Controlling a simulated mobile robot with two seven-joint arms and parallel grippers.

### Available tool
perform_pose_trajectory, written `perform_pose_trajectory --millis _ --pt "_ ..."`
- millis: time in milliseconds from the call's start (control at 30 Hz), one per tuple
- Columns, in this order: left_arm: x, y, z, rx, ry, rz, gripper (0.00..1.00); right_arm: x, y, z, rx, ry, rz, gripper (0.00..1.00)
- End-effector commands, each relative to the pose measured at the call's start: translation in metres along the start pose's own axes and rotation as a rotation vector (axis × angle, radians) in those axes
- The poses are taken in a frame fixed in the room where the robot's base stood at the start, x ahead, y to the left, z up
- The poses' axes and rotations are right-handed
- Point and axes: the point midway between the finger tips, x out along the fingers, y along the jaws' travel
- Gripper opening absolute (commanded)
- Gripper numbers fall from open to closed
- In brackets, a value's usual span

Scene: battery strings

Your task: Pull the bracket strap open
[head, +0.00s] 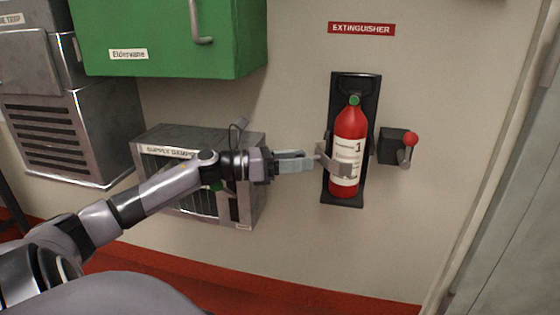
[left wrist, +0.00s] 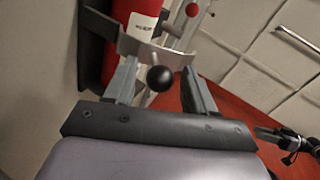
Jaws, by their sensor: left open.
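The red extinguisher (head: 348,140) stands upright in a black wall bracket (head: 340,90). A grey metal strap (head: 346,171) crosses its front, with its end sticking out on the left side. In the left wrist view the strap (left wrist: 140,48) crosses the extinguisher (left wrist: 137,14), and a black ball knob (left wrist: 159,78) stands in front of it. My left gripper (head: 313,161) is open at the strap's left end. In the left wrist view its fingers (left wrist: 160,73) are on either side of the knob; contact cannot be told.
A black box with a red-knobbed lever (head: 410,139) is on the wall right of the extinguisher. A grey vented supply damper box (head: 250,185) is behind my left arm, below a green cabinet (head: 170,40). A red floor strip (head: 270,292) runs below.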

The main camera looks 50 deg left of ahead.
Motion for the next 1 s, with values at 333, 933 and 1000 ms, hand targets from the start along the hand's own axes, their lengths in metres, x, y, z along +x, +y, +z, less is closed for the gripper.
perform_pose_trajectory --millis 333,933,1000 --pt "-0.035 0.000 0.000 -0.002 0.003 0.001 0.55 -0.004 0.002 -0.005 -0.022 0.000 0.019 0.43" --pt "-0.064 0.000 0.000 0.002 0.000 0.000 0.55 -0.008 0.007 -0.001 -0.046 -0.017 0.047 0.43" --pt "-0.064 0.000 0.000 0.002 0.000 0.000 0.55 -0.008 0.007 -0.001 -0.047 -0.017 0.047 0.43"
